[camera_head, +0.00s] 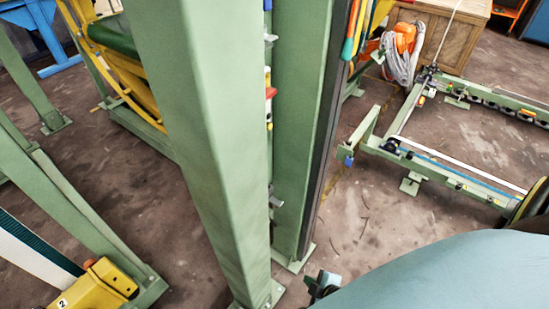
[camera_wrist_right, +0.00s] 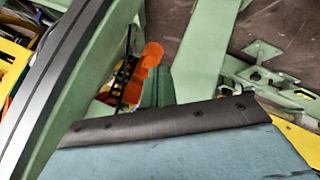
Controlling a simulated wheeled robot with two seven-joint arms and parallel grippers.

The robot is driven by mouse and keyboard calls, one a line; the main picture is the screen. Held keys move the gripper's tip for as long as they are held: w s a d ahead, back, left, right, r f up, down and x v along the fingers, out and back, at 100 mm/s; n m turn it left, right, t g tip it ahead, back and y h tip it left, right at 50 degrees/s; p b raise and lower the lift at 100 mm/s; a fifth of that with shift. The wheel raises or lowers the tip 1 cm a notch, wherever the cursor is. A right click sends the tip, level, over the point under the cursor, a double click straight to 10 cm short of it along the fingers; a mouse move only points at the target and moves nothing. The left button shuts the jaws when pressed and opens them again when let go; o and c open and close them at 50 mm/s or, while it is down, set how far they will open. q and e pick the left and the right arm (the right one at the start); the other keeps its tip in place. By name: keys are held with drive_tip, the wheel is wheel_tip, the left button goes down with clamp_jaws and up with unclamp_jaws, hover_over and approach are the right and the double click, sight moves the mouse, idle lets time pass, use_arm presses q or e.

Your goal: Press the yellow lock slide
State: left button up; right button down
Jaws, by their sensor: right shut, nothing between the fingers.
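I cannot pick out the yellow lock slide with certainty. In the head view a yellow block marked 2 (camera_head: 95,288) sits on a green frame at the lower left, and small red and yellow parts (camera_head: 270,93) show along the edge of the tall green post. My right gripper (camera_head: 322,286) shows small and dark at the bottom centre, near the foot of the posts; it is shut and empty, apart from the yellow block. My left gripper is out of view.
Two tall green posts (camera_head: 215,140) stand close together in the middle. A green rail frame (camera_head: 450,170) lies at the right. A wooden crate (camera_head: 450,35) with an orange and grey hose bundle (camera_head: 403,45) is at the back. Bare floor (camera_head: 345,225) shows right of the posts.

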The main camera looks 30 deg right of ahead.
drive_tip(key=w+d+r+n+t+b, duration=0.2)
drive_tip(key=w+r+n+t+b, duration=0.35)
drive_tip(key=w, duration=0.55)
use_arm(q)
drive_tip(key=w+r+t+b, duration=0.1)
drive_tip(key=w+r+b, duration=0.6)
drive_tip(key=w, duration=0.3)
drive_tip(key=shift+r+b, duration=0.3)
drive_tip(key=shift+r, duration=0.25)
use_arm(e)
wheel_tip(320, 180, up, 25)
drive_tip(key=w+n+t+y, duration=0.2)
drive_tip(key=n+t+y, duration=0.6)
drive_tip(key=n, duration=0.9)
drive_tip(key=shift+n+t+y, duration=0.35)
drive_tip(key=shift+t+y, duration=0.05)
drive_tip(key=shift+t, duration=0.15)
drive_tip(key=shift+w+r, duration=0.1)
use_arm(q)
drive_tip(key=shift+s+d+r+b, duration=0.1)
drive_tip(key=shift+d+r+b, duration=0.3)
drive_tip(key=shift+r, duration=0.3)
use_arm(e)
drive_tip(key=d+r+x, duration=0.1)
drive_tip(key=d+x, duration=0.1)
drive_tip(key=x, duration=1)
drive_tip(key=shift+r, duration=0.65)
